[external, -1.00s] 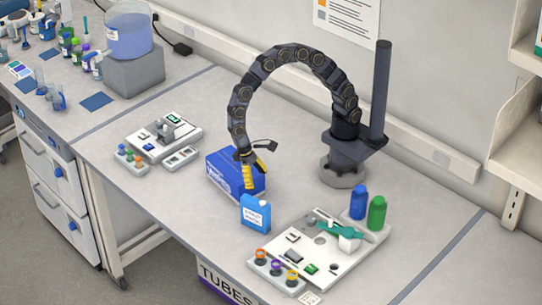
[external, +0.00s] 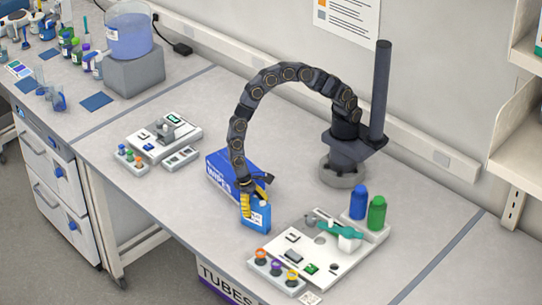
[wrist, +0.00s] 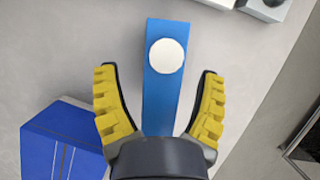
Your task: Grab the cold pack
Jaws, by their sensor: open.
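The cold pack (external: 260,220) is a small blue upright block with a white label, standing on the bench near its front edge. In the wrist view I see the cold pack (wrist: 157,108) from above as a narrow blue top with a round white cap. My gripper (external: 256,198) is pointing down over the pack. In the wrist view my gripper (wrist: 158,72) has its yellow-padded fingers apart, one on each side of the pack, with gaps between pads and pack. The pack's lower part is hidden in the wrist view.
A blue wipes box (external: 221,172) stands close behind and left of the pack. A white tray (external: 325,270) with tools and colored-cap vials lies to the right. Blue and green bottles (external: 376,213) stand beyond it. Bench in front of the pack is clear.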

